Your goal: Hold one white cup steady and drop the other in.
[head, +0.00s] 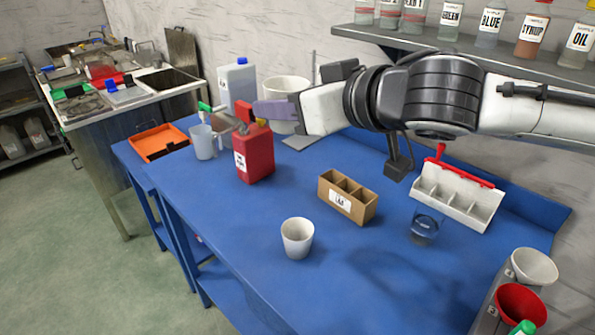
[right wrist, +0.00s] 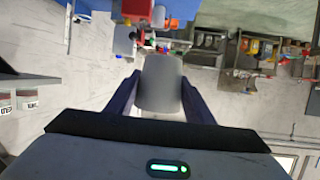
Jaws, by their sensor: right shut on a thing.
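One white cup (head: 297,239) stands upright and empty on the blue table, near its front edge. The other white cup (head: 287,90) is in my right gripper (head: 268,110), held upright above the back of the table. One purple finger crosses in front of this cup, and the other finger is hidden behind it in the head view. In the right wrist view the held cup (right wrist: 162,84) sits between both fingers of my right gripper (right wrist: 160,92). My left gripper is not in view.
A red can (head: 256,155), a clear jug (head: 203,142) and a blue-capped bottle (head: 239,80) stand at the back left. A cardboard divider box (head: 347,196), a glass (head: 424,226) and a white compartment tray (head: 455,200) are at the right. The front middle is clear.

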